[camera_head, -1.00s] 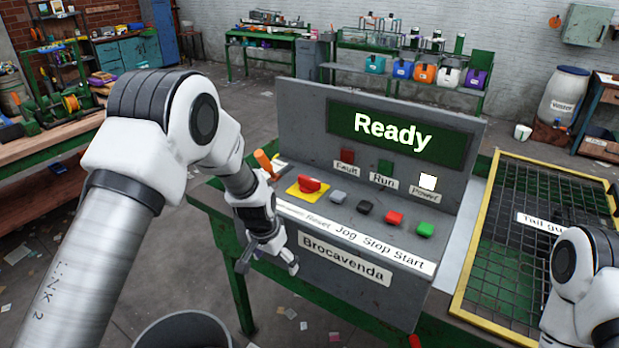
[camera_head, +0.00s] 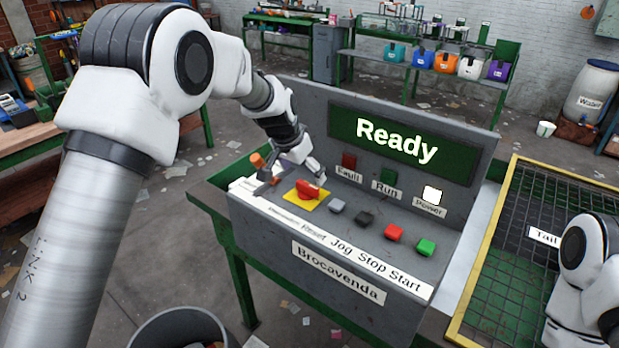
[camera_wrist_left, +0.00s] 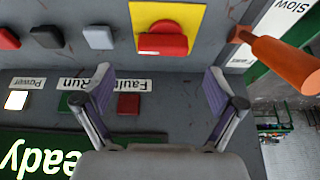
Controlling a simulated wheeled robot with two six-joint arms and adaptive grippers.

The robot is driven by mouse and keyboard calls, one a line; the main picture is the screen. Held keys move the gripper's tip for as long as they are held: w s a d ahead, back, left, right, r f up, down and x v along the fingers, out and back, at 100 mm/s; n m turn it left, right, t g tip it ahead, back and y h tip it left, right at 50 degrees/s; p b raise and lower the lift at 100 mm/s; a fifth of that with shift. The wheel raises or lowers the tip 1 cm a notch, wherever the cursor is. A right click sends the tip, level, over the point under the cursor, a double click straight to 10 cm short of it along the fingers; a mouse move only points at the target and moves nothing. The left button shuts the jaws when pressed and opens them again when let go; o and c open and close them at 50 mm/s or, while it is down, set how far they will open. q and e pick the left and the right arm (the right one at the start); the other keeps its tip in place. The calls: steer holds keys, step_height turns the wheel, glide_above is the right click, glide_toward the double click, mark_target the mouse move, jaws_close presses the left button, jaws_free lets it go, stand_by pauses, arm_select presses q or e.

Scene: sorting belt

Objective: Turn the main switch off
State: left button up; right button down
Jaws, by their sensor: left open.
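The main switch is a red rotary knob (camera_head: 307,189) on a yellow plate (camera_head: 318,204), at the left end of the sloped grey control panel. The red knob (camera_wrist_left: 162,42) also shows at the top middle of the left wrist view, its bar lying across the picture. My left gripper (camera_head: 290,178) is open and empty, close above and behind the knob. In the left wrist view its two fingers (camera_wrist_left: 158,84) are spread on either side of the knob's column, apart from it. My right gripper is out of view; only part of my right arm shows.
An orange-handled lever (camera_wrist_left: 285,65) stands beside the switch, close to my left gripper. Grey, black, red and green buttons (camera_head: 425,247) run to the right. The display (camera_head: 400,142) reads "Ready" and the Power lamp (camera_head: 432,195) is lit. A mesh guard (camera_head: 500,290) lies at right.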

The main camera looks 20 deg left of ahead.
mark_target(306, 186)
arm_select(q)
steer(key=x, duration=0.2)
steer(key=p+x, duration=0.1)
steer(key=x, duration=0.2)
steer(key=shift+w+a+f, duration=0.2)
steer(key=shift+a+f, duration=0.1)
steer(key=shift+f, duration=0.05)
steer(key=shift+w+d+f, duration=0.1)
steer(key=shift+s, duration=0.3)
steer(key=shift+c, duration=1)
steer(key=shift+s+r, duration=0.1)
steer(key=shift+r, duration=0.15)
steer(key=c, duration=0.9)
steer(key=shift+c, duration=0.2)
